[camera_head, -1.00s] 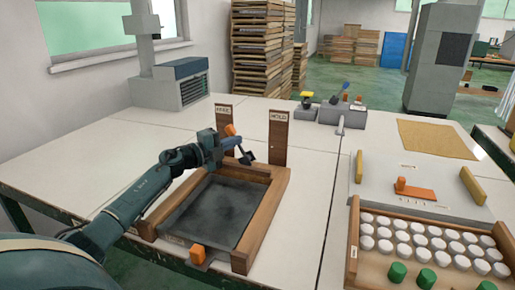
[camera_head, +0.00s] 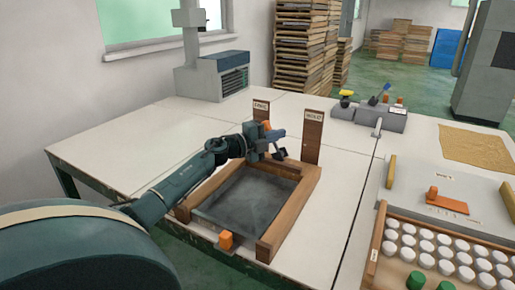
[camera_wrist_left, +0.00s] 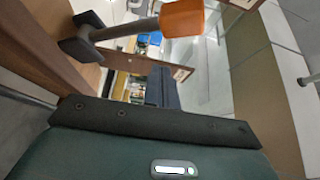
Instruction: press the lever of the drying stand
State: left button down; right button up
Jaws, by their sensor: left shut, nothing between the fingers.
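The wooden frame (camera_head: 291,206) that I take for the drying stand lies on the white table around a dark, flat panel (camera_head: 243,198). A lever with an orange end (camera_head: 279,133) and a dark foot (camera_head: 281,154) is at its far side, between the posts marked FREE (camera_head: 261,108) and HOLD (camera_head: 312,138). My left gripper (camera_head: 262,146) is shut and empty, close beside the lever. In the left wrist view the orange end (camera_wrist_left: 182,18), its rod and the dark foot (camera_wrist_left: 82,38) are close above my gripper (camera_wrist_left: 163,88). I cannot tell whether they touch.
A tray of white and green pots (camera_head: 375,245) stands at right. A grey box with slots (camera_head: 213,77) and a small control unit (camera_head: 367,115) are farther back. The table left of the frame is clear.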

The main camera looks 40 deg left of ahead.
pick_arm(q)
jog(key=shift+s+d+f+b, duration=0.1)
jog(key=shift+s+f+b, duration=0.2)
jog(key=shift+s, duration=0.55)
jog(key=f+v, duration=0.1)
jog(key=v, duration=0.7)
jog(key=shift+f, duration=0.35)
